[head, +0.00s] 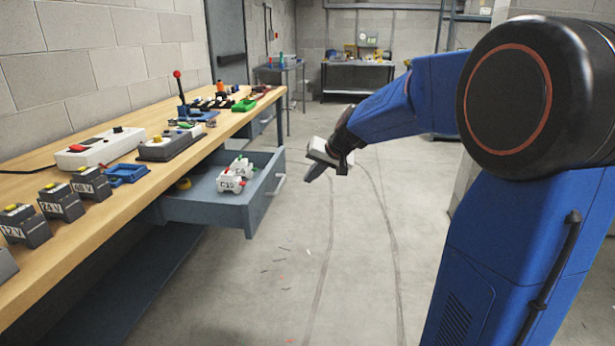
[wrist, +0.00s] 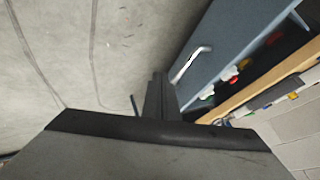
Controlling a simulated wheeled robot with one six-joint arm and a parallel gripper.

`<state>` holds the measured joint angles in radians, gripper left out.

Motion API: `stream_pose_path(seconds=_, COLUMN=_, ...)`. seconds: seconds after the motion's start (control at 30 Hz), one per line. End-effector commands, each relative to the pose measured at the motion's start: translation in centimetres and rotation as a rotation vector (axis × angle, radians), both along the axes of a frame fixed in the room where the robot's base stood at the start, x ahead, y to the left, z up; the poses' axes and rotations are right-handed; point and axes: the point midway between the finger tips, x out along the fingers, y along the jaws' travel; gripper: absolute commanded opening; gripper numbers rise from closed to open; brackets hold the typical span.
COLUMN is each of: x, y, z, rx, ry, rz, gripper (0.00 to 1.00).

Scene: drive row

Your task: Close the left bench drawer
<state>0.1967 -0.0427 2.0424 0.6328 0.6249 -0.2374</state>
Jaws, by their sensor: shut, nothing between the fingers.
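The blue-grey left bench drawer (head: 205,210) stands pulled out from under the wooden bench (head: 135,205), in the head view. Its pale bar handle (head: 280,184) is on the front panel. White parts marked C10 (head: 232,178) and a yellow item (head: 183,184) lie inside it. My gripper (head: 312,172) is shut and empty, to the right of the drawer front and apart from it. In the wrist view, the shut fingers (wrist: 160,95) show beside the drawer front (wrist: 222,40) and its handle (wrist: 192,62). I cannot tell the exact gap.
The bench top holds several battery blocks (head: 60,202), a white box (head: 98,148) and a lever unit (head: 184,112). Concrete floor (head: 345,260) is clear right of the drawer. More benches (head: 358,78) stand at the back.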

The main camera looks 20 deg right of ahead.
Motion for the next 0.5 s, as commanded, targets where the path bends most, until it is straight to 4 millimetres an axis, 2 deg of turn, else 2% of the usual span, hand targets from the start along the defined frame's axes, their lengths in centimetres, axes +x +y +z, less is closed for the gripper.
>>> stream_pose_path(seconds=0.4, x=4.4, y=1.9, z=-5.8, rx=0.002, ry=0.005, rz=0.001, gripper=0.0)
stream_pose_path(seconds=0.43, x=4.7, y=2.0, z=-6.2, rx=0.002, ry=0.005, rz=0.001, gripper=0.0)
stream_pose_path(seconds=0.5, x=5.1, y=3.0, z=-5.6, rx=-0.001, ry=0.0, rz=0.003, gripper=0.0)
